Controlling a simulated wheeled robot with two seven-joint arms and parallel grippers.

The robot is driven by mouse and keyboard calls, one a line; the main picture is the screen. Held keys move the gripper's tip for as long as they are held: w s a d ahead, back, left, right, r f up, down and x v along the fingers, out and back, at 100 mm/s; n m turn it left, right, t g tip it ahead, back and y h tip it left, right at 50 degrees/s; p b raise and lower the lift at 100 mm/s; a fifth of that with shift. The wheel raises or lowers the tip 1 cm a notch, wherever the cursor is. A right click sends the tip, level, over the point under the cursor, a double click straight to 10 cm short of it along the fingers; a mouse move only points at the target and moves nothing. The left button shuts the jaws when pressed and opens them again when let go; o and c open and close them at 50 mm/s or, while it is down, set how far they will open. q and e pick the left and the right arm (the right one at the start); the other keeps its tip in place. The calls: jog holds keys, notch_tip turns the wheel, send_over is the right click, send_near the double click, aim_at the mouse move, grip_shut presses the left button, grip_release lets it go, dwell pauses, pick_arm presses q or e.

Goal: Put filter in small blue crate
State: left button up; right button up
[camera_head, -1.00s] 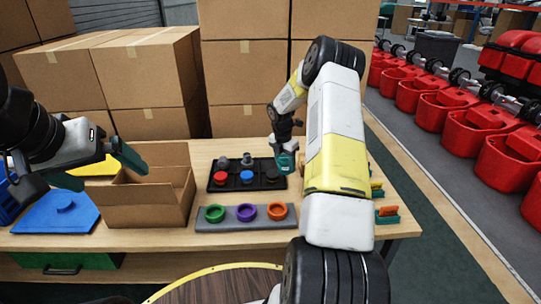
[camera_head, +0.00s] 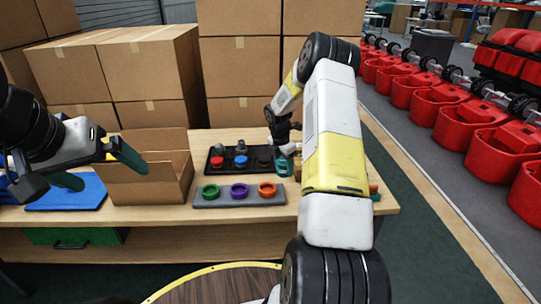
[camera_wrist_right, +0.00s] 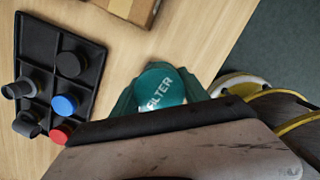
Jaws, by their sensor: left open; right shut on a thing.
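The filter (camera_wrist_right: 160,88) is a teal round piece with "FILTER" in white on its top, seen in the right wrist view. My right gripper (camera_wrist_right: 160,98) is shut around it, with teal fingers on both sides. In the head view the right gripper (camera_head: 286,157) holds the filter near the right end of the black tray. My left gripper (camera_head: 100,170) is open and empty, in front of the cardboard box at the left. A blue piece (camera_head: 5,188) shows at the left edge, mostly cut off and hidden; I cannot tell whether it is the small blue crate.
The black tray (camera_wrist_right: 45,62) holds red, blue and dark round parts. A grey holder (camera_head: 240,201) with green, purple and orange rings lies in front. An open cardboard box (camera_head: 148,188) and a flat blue piece (camera_head: 75,195) are left. Stacked boxes (camera_head: 240,60) stand behind.

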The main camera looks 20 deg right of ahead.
jog(key=s+a+f+m, duration=0.1)
jog(key=s+a+m, duration=0.2)
jog(key=m, duration=0.1)
jog(key=s+a+f+m+g, duration=0.1)
jog(key=s+a+f+m, duration=0.1)
jog(key=s+a+m, duration=0.1)
jog(key=s+a+f+m, duration=0.1)
jog(key=s+a+m, duration=0.2)
jog(key=s+m, duration=0.1)
jog(key=shift+s+f+m+g, duration=0.1)
jog(key=shift+f+m+g, duration=0.2)
jog(key=shift+f+g, duration=0.1)
jog(key=s+a+f+m+y, duration=0.1)
jog(key=s+a+f+m, duration=0.3)
jog(key=s+a+m, duration=0.4)
jog(key=shift+s+f+m+g+y, duration=0.35)
jog(key=shift+s+m, duration=0.7)
jog(key=shift+m, duration=0.45)
jog(key=shift+d, duration=0.1)
